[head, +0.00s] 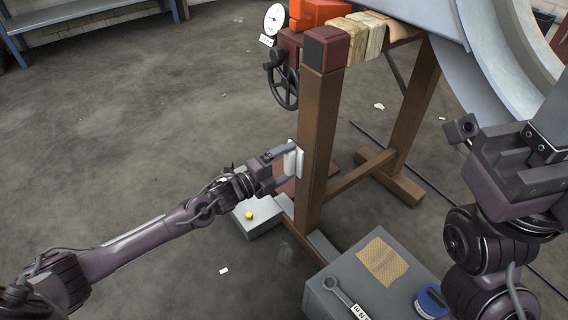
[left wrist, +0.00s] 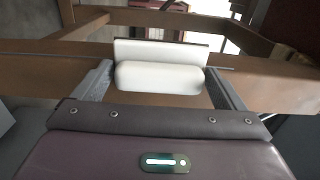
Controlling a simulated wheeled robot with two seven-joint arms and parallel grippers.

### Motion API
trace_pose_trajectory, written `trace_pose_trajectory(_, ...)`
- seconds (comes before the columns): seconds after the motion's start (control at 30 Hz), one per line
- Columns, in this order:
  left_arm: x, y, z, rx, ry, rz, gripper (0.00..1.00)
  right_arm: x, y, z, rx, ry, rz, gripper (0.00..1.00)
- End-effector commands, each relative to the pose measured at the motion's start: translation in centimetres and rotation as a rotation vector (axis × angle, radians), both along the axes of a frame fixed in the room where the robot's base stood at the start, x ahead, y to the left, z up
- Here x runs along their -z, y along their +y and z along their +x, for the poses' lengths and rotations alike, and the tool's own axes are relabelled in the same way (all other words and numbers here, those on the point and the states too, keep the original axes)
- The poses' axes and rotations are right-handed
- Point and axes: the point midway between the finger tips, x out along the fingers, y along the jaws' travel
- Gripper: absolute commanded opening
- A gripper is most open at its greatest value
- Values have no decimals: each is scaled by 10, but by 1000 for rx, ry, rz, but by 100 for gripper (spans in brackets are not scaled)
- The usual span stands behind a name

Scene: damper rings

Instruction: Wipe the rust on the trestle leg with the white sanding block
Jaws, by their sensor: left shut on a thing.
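The white sanding block (head: 299,162) is held in my left gripper (head: 287,163), which is shut on it. The block is up against the left side of the brown trestle leg (head: 318,130), about midway up, touching or almost touching; I cannot tell which. In the left wrist view the block (left wrist: 160,77) lies between the fingers, with a flat white plate in front of the brown leg (left wrist: 50,72). No rust patch can be made out; the block may hide it. My right gripper (head: 505,160) is at the right, away from the leg, and its jaw opening is unclear.
A grey box (head: 330,292) below the leg bears a wrench (head: 345,296), a tan mesh sheet (head: 383,262) and a blue round tin (head: 432,300). A small box with a yellow button (head: 249,215) stands below my left gripper. A handwheel (head: 284,88) juts out above.

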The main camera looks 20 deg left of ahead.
Motion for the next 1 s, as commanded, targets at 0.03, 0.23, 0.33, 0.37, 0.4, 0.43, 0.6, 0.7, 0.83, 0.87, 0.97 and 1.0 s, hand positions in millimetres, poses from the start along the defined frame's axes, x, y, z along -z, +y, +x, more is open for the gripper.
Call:
trace_pose_trajectory(0.03,-2,-3,-2,1,0,-1,74,-3,0,0,0,0,0,36)
trace_pose_trajectory(0.23,-3,-16,-13,2,1,-4,74,-14,0,0,0,0,0,36)
trace_pose_trajectory(0.33,-3,-22,-19,1,0,-3,74,-19,0,0,0,0,0,36)
trace_pose_trajectory(0.37,-3,-23,-20,1,-1,-2,74,-19,0,0,0,0,0,36)
trace_pose_trajectory(0.4,-2,-24,-21,1,-1,-2,74,-20,0,0,0,0,0,36)
trace_pose_trajectory(0.43,-2,-24,-21,1,-1,-2,74,-20,0,0,0,0,0,36)
trace_pose_trajectory(0.6,-2,-30,-25,2,0,-2,74,-22,0,0,0,0,0,36)
trace_pose_trajectory(0.7,-2,-37,-29,2,1,-3,74,-27,0,0,0,0,0,36)
trace_pose_trajectory(0.83,-3,-46,-35,2,0,-4,74,-32,0,0,0,0,0,36)
trace_pose_trajectory(0.87,-3,-48,-37,2,0,-4,74,-33,0,0,0,0,0,36)
trace_pose_trajectory(0.97,-2,-53,-40,2,0,-3,74,-34,0,0,0,0,0,36)
trace_pose_trajectory(1.0,-2,-54,-40,2,0,-3,74,-35,0,0,0,0,0,36)
